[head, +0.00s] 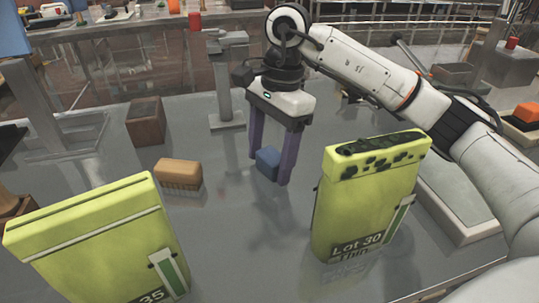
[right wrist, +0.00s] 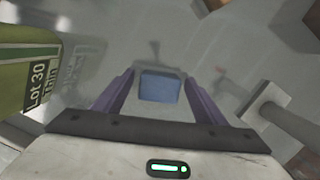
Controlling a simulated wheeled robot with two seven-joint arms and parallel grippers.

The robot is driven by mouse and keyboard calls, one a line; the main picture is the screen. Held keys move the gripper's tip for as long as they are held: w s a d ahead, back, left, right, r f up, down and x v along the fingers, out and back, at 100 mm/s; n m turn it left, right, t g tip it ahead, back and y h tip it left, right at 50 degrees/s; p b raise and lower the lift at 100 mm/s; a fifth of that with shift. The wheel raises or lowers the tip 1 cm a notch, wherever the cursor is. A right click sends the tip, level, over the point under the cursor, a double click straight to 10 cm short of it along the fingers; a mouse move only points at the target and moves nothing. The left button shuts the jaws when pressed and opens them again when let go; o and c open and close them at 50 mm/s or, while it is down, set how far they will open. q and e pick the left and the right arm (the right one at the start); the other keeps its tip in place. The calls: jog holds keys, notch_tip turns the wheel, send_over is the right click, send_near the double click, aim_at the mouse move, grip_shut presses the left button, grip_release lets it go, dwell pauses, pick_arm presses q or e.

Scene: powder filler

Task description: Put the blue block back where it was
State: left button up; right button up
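The blue block (head: 267,162) is low between the two purple fingers of my right gripper (head: 270,168), over the grey table. In the right wrist view the blue block (right wrist: 160,87) sits between the fingertips of the right gripper (right wrist: 160,78), with a narrow gap at each side. The fingers are apart and do not look closed on it. The head view does not clearly show whether the block rests on the table. My left gripper is not in view.
Two yellow-green packs stand in front: one at left (head: 95,240), one marked Lot 30 (head: 365,200) close to the right gripper. A wooden brush (head: 178,174), a brown box (head: 146,121) and a grey stand (head: 226,90) are left of the gripper. A pale tray (head: 460,205) is right.

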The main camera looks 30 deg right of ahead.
aim_at(276, 153)
jog(key=shift+r, duration=0.65)
pick_arm(q)
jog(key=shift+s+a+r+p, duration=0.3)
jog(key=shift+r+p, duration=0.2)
jog(key=shift+p, duration=0.55)
pick_arm(e)
notch_tip(276, 153, up, 11)
jog(key=d, duration=0.1)
jog(key=shift+d, duration=0.35)
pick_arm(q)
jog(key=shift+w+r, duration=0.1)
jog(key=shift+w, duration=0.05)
pick_arm(e)
jog(key=shift+w+f, duration=0.1)
